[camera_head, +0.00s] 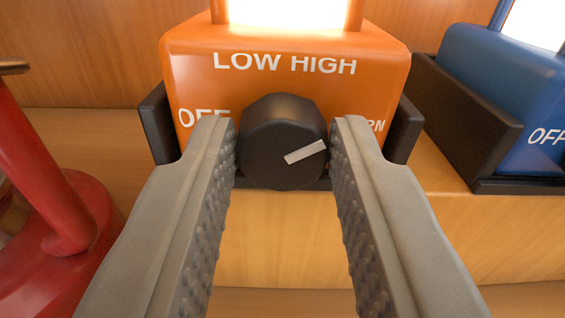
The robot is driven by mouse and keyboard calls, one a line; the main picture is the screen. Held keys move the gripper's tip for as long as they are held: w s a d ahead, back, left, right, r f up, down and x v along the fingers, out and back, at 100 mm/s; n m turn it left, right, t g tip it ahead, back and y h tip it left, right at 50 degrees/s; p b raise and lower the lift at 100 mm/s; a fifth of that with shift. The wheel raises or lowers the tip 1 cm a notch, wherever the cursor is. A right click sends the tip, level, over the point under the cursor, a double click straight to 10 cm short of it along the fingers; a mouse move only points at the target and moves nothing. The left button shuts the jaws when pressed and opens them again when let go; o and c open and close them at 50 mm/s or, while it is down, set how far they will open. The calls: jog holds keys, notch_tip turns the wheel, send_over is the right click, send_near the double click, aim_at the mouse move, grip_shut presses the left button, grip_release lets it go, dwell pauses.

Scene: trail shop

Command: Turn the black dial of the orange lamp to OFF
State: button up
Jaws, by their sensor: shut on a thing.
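The orange lamp (190,65) stands upright in a black holder, with its bright white panel (290,12) lit. Its front has the labels OFF at left, LOW and HIGH above, and one at right that ends in RN, partly hidden by my finger. The black dial (268,125) sits at the lamp's lower front. The dial's white mark (306,152) points right and slightly up, towards the RN label. My gripper (284,138) is shut on the dial, with one grey finger at its left side and one at its right.
A blue lamp (480,75) in a black holder (465,130) stands to the right. A red object with a round base (75,240) stands at the left, near my left finger. A wooden wall (90,55) is behind.

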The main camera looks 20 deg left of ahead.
jog(key=n, duration=0.4)
dwell(0.4)
jog(key=o, duration=1)
jog(key=v, duration=1.7)
jog(key=shift+s+d+f, duration=0.1)
jog(key=shift+s, duration=0.1)
